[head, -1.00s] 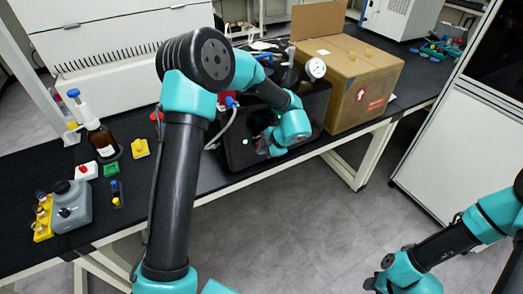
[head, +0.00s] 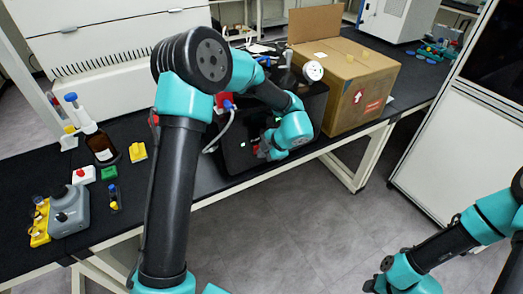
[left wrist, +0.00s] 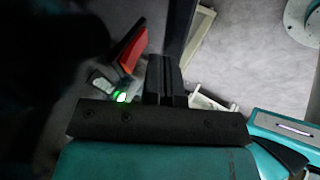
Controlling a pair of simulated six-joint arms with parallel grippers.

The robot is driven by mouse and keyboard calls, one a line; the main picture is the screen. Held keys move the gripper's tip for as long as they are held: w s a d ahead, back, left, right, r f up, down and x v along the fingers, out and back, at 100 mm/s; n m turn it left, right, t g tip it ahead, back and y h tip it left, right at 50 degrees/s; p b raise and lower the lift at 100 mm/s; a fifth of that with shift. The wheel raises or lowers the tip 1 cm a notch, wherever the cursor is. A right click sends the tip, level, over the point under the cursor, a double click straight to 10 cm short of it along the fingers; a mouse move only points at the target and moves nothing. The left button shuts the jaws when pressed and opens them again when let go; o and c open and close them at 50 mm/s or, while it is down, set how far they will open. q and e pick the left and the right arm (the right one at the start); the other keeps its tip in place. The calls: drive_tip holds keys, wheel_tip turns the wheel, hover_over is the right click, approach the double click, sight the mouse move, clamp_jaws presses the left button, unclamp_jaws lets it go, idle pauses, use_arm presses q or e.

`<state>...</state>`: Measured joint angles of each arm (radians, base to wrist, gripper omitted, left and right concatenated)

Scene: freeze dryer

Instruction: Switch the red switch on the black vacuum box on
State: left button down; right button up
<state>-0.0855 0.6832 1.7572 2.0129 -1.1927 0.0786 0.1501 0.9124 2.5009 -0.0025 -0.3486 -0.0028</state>
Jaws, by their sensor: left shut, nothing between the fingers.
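The black vacuum box (head: 236,150) stands on the bench beside the cardboard box, partly hidden by my left arm. A small green light (head: 243,144) shows on its front and also in the left wrist view (left wrist: 122,97). In the left wrist view a red switch (left wrist: 133,54) sits close to the light. My left gripper (head: 261,150) is at the box's front face. Its fingers are shut with nothing between them; they show in the left wrist view (left wrist: 165,68) just right of the switch. I cannot tell whether they touch it. My right arm is at lower right, its fingers out of view.
The open cardboard box (head: 358,88) stands right of the vacuum box. A white cabinet (head: 447,140) stands at right. The floor in front is clear.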

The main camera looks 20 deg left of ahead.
use_arm(q)
drive_tip(key=s+d+r, duration=0.2)
drive_tip(key=d+r, duration=0.5)
drive_tip(key=d, duration=0.1)
drive_tip(key=shift+d, duration=0.4)
drive_tip(key=shift+a, duration=0.1)
drive_tip(key=a+f+m+t+h, duration=0.2)
drive_tip(key=a+f+m+t, duration=0.2)
drive_tip(key=f+m, duration=0.4)
drive_tip(key=a+f+m+t+h, duration=0.1)
drive_tip(key=a+f+m+t, duration=0.35)
drive_tip(key=f, duration=0.65)
drive_tip(key=s+d+f+m+g+h, duration=0.1)
drive_tip(key=s+f+m+g+h, duration=0.3)
drive_tip(key=s, duration=0.5)
drive_tip(key=s+d+f+m+g+h, duration=0.2)
drive_tip(key=s+f+m+g+h, duration=0.2)
drive_tip(key=s+f+m, duration=0.3)
drive_tip(key=s+m, duration=0.2)
drive_tip(key=s, duration=0.1)
drive_tip(key=shift+d+f, duration=0.15)
drive_tip(key=shift+f, duration=0.2)
